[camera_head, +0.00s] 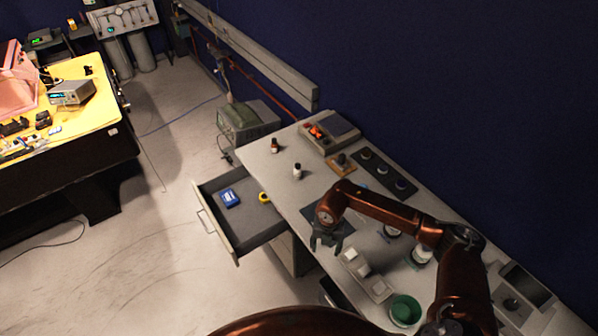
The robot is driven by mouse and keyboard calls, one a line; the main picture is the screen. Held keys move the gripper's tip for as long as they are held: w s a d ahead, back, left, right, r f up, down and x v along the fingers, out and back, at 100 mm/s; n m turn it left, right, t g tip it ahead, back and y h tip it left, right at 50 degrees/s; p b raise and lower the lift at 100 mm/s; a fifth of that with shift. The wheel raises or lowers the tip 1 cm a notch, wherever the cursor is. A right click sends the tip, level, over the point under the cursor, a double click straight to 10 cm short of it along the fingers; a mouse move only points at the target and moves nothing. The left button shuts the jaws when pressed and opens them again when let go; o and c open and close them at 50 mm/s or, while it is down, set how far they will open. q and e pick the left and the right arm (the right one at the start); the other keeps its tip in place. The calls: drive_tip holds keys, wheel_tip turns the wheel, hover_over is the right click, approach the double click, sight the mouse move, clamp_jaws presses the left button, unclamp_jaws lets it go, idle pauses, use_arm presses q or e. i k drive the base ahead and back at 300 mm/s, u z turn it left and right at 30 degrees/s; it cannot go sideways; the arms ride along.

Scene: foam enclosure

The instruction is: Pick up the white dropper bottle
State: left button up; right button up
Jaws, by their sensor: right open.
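A small white bottle with a dark top (297,171), which looks like the white dropper bottle, stands upright near the left edge of the bench, above the open drawer. My right gripper (325,246) is open, with nothing visible between its fingers. It is over the bench's left edge, below and to the right of the bottle in the picture, and apart from it. My left gripper is not in view.
A brown bottle (275,147) stands just behind the white one. An open drawer (246,226) holds a blue box (230,198) and a yellow roll (264,197). White jars (421,255), white blocks (354,262) and a green bowl (405,309) stand nearer on the bench.

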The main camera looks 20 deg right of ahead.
sight(298, 173)
drive_tip(key=z, duration=0.05)
drive_tip(key=i, duration=1.45)
drive_tip(key=u, duration=0.05)
